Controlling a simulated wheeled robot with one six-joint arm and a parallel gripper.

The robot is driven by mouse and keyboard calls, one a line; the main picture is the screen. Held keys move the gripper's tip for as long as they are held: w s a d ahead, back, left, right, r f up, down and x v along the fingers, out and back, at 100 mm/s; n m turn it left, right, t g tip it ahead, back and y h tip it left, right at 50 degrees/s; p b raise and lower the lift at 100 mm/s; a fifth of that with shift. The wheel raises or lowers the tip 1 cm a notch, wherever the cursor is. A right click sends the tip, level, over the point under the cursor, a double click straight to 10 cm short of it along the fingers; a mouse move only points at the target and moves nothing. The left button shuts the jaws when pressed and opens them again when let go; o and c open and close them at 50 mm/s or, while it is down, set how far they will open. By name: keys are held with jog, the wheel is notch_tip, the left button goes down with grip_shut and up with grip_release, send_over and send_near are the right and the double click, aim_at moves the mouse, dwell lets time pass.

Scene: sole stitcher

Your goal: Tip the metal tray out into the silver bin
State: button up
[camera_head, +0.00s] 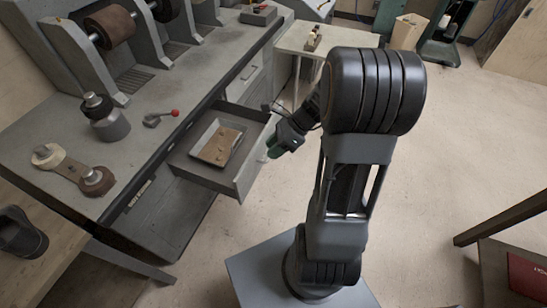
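The metal tray (201,136) lies inside an open drawer (243,190) of the grey workbench. It holds a flat brown piece (220,147) with small lumps on it. I cannot make out a silver bin in this view.
A small pale table (290,42) stands behind the drawer. Open floor (445,150) lies to the right. A dark-framed stand (500,262) is at lower right.

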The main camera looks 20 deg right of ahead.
jog(key=w+d+f+m+t+y+b, duration=0.1)
jog(key=w+d+f+m+t+b, duration=0.15)
jog(key=d+f+m+t, duration=0.55)
jog(key=w+d+f+m+t+y+b, duration=0.1)
jog(key=w+d+f+m+t+b, duration=0.15)
jog(key=d+f+m, duration=0.7)
jog(key=w+a+f+m, duration=0.1)
jog(key=w+a, duration=0.2)
jog(key=w+a+f+m+b, duration=0.1)
jog(key=w+a+m, duration=0.1)
jog(key=w+a, duration=0.1)
jog(key=w+a+f+m, duration=0.1)
jog(key=w+a+m, duration=0.1)
jog(key=a, duration=0.3)
jog(key=shift+w+a+f+b, duration=0.2)
jog(key=shift+w+b, duration=0.15)
jog(key=shift+w, duration=0.25)
grip_shut()
